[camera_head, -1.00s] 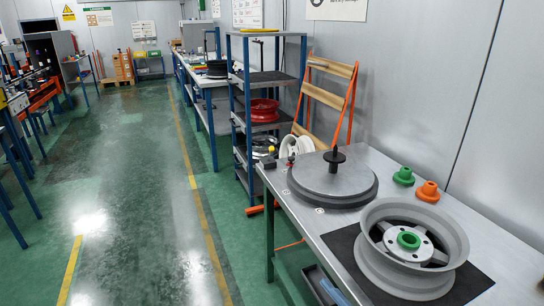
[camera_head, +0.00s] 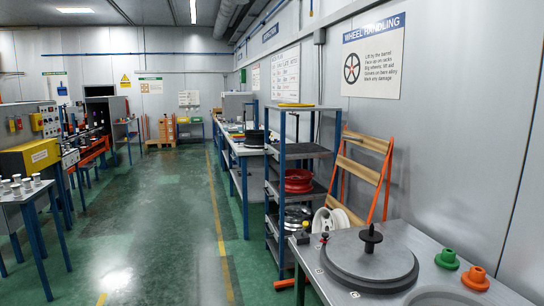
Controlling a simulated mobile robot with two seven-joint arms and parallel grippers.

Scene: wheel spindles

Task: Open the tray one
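Neither of my grippers is in view. I cannot make out anything that is clearly a tray in this view. A grey workbench (camera_head: 424,243) stands at the lower right. On it are a grey round turntable (camera_head: 345,262) with a black spindle (camera_head: 371,238) at its middle, a green cone (camera_head: 447,258) and an orange cone (camera_head: 475,278). The upper rim of a grey wheel (camera_head: 440,297) shows at the bottom edge; the rest is cut off. The bench's underside is out of view.
A blue-framed shelf rack (camera_head: 282,180) holds a red wheel rim (camera_head: 298,176). An orange and wooden rack (camera_head: 360,168) leans by the wall. A white rim (camera_head: 331,219) stands behind the bench. Green floor (camera_head: 160,215) is open at the centre; a machine (camera_head: 30,155) stands left.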

